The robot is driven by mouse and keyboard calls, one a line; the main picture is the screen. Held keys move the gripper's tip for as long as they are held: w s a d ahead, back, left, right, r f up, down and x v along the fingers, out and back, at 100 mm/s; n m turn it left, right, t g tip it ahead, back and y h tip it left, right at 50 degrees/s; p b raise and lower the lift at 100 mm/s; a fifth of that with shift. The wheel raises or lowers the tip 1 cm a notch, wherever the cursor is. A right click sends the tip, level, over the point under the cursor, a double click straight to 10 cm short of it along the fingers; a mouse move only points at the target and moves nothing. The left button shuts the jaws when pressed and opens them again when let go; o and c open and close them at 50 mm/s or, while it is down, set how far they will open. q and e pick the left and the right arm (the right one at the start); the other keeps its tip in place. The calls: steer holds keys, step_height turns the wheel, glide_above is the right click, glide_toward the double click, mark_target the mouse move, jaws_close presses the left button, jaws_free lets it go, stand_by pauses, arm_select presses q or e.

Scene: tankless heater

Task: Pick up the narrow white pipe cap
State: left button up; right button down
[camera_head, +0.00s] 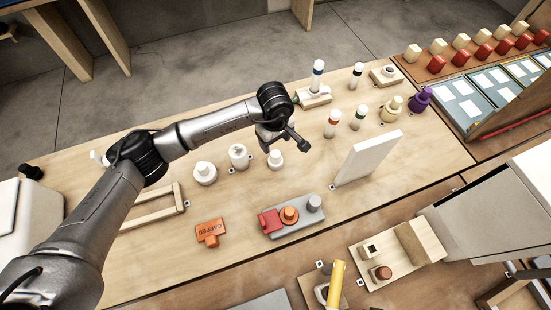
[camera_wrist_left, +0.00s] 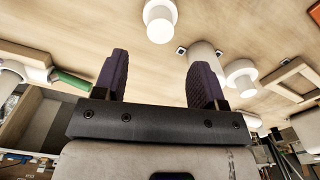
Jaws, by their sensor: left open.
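Three white pipe caps stand in a row on the wooden table (camera_head: 340,215). The one at the right of the row (camera_head: 274,161) looks the narrowest; it shows at the top of the left wrist view (camera_wrist_left: 160,22). The middle one (camera_head: 239,158) is taller, and the left one (camera_head: 204,174) is wider. My left gripper (camera_head: 287,140) is open and empty, just above and beyond the narrow cap. In the left wrist view its two dark fingers (camera_wrist_left: 160,80) are spread with nothing between them. My right gripper is not in view.
A white upright panel (camera_head: 368,158) stands to the right. A grey tray (camera_head: 300,225) with red, orange and grey parts and an orange "CAPPED" sign (camera_head: 209,231) lie nearer. Banded pipes, including a red-banded one (camera_head: 332,125), stand at the back right. A wooden frame (camera_head: 160,208) lies left.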

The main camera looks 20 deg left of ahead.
mark_target(275, 154)
arm_select(q)
steer(key=shift+s+d+f+b, duration=0.1)
steer(key=shift+f+b, duration=0.1)
steer(key=shift+f, duration=2.25)
steer(key=shift+d+f+b, duration=0.1)
steer(key=shift+f+b, duration=0.05)
steer(key=shift+f, duration=2.25)
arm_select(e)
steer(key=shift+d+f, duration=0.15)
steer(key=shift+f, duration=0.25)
arm_select(q)
steer(key=shift+a, duration=0.1)
steer(key=shift+c, duration=0.3)
steer(key=shift+c, duration=0.7)
steer(key=c, duration=1)
steer(key=shift+r, duration=0.1)
